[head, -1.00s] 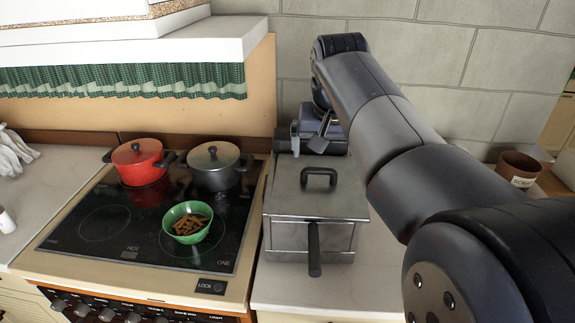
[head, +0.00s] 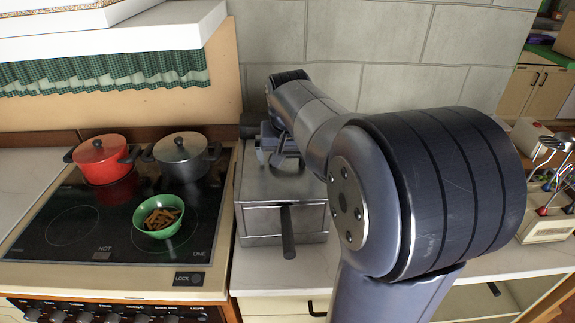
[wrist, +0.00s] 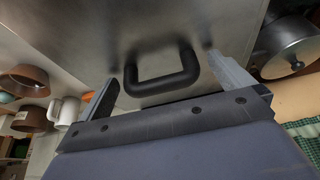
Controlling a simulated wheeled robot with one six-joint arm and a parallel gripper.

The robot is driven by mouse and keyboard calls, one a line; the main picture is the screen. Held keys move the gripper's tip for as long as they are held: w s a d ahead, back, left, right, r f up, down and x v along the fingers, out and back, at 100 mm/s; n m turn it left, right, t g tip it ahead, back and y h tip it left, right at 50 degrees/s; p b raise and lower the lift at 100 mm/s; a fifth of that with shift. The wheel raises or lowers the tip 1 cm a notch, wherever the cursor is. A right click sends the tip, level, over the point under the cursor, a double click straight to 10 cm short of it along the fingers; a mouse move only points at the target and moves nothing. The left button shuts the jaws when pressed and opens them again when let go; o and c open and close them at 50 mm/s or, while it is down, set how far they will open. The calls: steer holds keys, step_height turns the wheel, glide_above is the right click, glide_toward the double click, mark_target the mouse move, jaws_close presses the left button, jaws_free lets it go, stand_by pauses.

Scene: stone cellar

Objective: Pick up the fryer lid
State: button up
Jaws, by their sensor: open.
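The fryer lid (head: 257,186) is a flat grey metal cover on top of the box-shaped metal fryer (head: 262,220), which stands on the counter right of the stove. A dark front handle sticks out from the fryer. In the wrist view the lid (wrist: 195,20) fills the upper middle, with its black loop handle (wrist: 163,80) standing from it. My gripper (wrist: 160,82) is open, with one finger on each side of that loop handle and gaps between. In the head view my gripper (head: 278,158) is low over the lid, and my arm hides most of the handle.
Left of the fryer, the stove (head: 75,235) holds a red pot (head: 101,162), a grey lidded pot (head: 182,160) and a green bowl (head: 160,222) of brown sticks. A utensil rack (head: 545,225) stands far right. The wrist view shows brown pots (wrist: 30,85) and a white mug (wrist: 66,110).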

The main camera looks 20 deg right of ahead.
mark_target(287, 153)
steer(key=c, duration=1.3)
step_height(287, 153, up, 10)
steer(key=shift+f, duration=0.25)
steer(key=shift+w+r+p, duration=0.15)
steer(key=shift+r+p, duration=0.1)
steer(key=shift+p, duration=0.4)
steer(key=shift+w+p, duration=0.2)
steer(key=shift+p, duration=0.4)
steer(key=p, duration=0.1)
steer(key=w+p, duration=0.1)
steer(key=p, duration=0.1)
steer(key=shift+a+f, duration=0.2)
steer(key=shift+f, duration=0.2)
steer(key=shift+w+a+f+b, duration=0.15)
steer(key=shift+f+b, duration=0.55)
steer(key=shift+f, duration=1.5)
steer(key=shift+w+a+f+b, duration=0.15)
steer(key=shift+f+b, duration=0.55)
steer(key=shift+f, duration=1.5)
